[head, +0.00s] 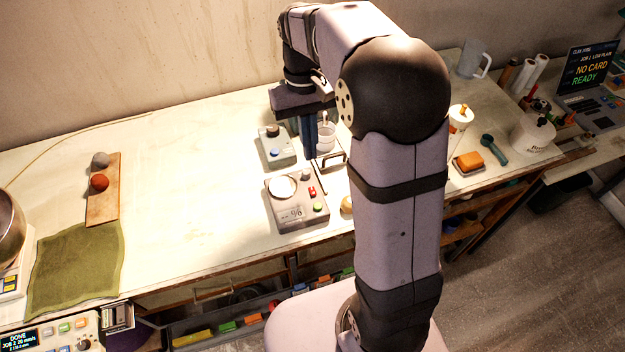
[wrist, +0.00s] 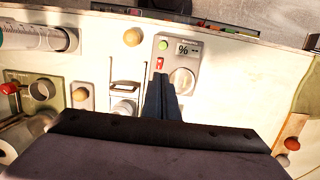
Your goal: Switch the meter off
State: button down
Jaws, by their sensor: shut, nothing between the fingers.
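The meter (head: 285,215) is a grey box with a round pale dish, a red switch (head: 312,191), a green button (head: 318,208) and a display (head: 291,214) showing a % sign and dashes. My gripper (head: 310,156) is shut and empty, pointing down above the table behind the meter. In the wrist view my gripper's fingertips (wrist: 161,77) overlap the meter's edge near the switch; whether they touch it I cannot tell.
The table left of the meter is clear up to a wooden board (head: 104,205).

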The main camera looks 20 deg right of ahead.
aim_at(313, 193)
jog(key=f+p, duration=0.1)
jog(key=f, duration=0.2)
jog(key=s+f+p, duration=0.1)
jog(key=f, duration=0.3)
jog(key=s+f+p, duration=0.1)
jog(key=f, duration=0.3)
